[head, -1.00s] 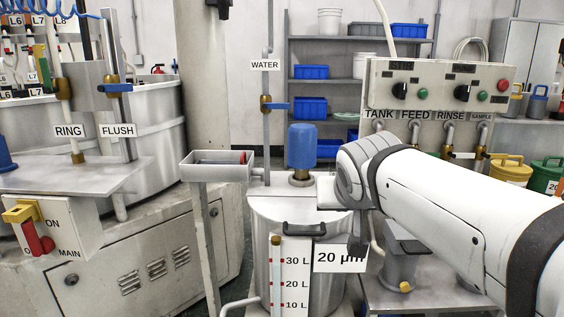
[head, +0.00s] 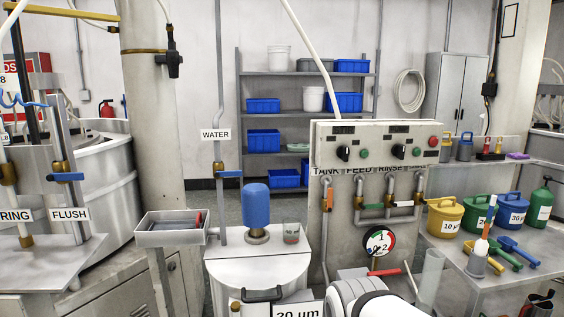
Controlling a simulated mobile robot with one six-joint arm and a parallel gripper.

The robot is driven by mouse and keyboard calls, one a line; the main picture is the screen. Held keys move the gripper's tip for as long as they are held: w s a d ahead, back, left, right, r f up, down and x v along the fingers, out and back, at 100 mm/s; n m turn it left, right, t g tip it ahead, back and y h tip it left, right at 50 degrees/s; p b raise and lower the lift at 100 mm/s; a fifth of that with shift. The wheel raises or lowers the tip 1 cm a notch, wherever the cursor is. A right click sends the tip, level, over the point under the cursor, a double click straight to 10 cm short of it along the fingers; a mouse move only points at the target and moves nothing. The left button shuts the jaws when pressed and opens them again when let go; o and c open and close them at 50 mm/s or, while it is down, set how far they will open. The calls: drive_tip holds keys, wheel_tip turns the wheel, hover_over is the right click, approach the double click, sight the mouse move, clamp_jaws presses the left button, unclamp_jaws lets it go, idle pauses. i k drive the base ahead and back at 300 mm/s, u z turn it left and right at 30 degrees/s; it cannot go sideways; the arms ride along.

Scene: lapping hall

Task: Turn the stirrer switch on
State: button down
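A pale control box (head: 327,155) stands right of the tank on a grey stand. Its front carries two black rotary knobs, a left one (head: 344,153) and a right one (head: 399,151), and round green and red buttons. The small labels above the knobs are too blurred to read, so I cannot tell which is the stirrer switch or how the knobs are set. A blue motor-like cylinder (head: 256,206) stands on the tank lid (head: 228,271). My arm shows at the bottom centre, below and in front of the box; my gripper is out of view.
Below the box are valved pipes and a round dial (head: 379,241). A grey tray (head: 160,238) stands left of the tank, and a small cup (head: 291,232) sits on its lid. A side table (head: 462,268) with coloured pots is at right. The space before the knobs looks clear.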

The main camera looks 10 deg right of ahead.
sight(343, 153)
drive_tip(key=z, duration=0.05)
drive_tip(key=k, duration=0.5)
drive_tip(key=u, duration=0.05)
drive_tip(key=i, duration=1.45)
drive_tip(key=z, duration=0.7)
